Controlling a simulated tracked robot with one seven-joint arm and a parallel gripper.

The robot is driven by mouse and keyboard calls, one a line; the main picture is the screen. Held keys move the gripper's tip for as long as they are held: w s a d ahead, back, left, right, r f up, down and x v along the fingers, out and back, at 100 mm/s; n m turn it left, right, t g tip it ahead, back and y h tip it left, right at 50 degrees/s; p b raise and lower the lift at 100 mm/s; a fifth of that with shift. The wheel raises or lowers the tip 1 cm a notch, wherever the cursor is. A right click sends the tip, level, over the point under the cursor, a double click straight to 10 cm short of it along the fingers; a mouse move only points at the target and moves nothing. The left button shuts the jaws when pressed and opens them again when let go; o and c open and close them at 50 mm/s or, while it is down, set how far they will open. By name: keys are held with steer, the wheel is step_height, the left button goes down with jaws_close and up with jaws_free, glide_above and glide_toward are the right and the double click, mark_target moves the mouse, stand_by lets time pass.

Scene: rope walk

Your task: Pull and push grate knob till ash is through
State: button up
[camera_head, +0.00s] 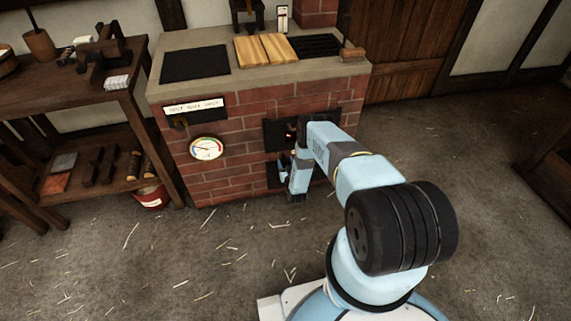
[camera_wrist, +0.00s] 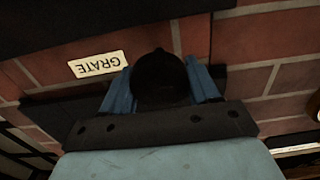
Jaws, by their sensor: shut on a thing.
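The dark round grate knob (camera_wrist: 160,72) is close up in the wrist view, beside a cream plate (camera_wrist: 98,64) reading GRATE, seen upside down. My gripper (camera_wrist: 162,90) is shut on the knob, one blue finger on each side of it. In the head view my gripper (camera_head: 283,172) is low at the front of the brick stove (camera_head: 240,170), by a dark lower opening. My arm hides part of that front and the knob there. I cannot see any ash or how far out the knob stands.
A round gauge (camera_head: 206,148) and a lettered sign (camera_head: 193,107) are on the stove front. Wooden boards (camera_head: 266,49) lie on its top. A workbench (camera_head: 105,85) with tools stands at left, with a red bucket (camera_head: 151,196) beneath. The straw-strewn floor (camera_head: 170,260) is open in front.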

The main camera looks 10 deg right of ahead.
steer(key=o, duration=1.4)
steer(key=shift+w, duration=0.2)
steer(key=shift+o, duration=0.2)
steer(key=s, duration=1.3)
steer(key=shift+s, duration=0.4)
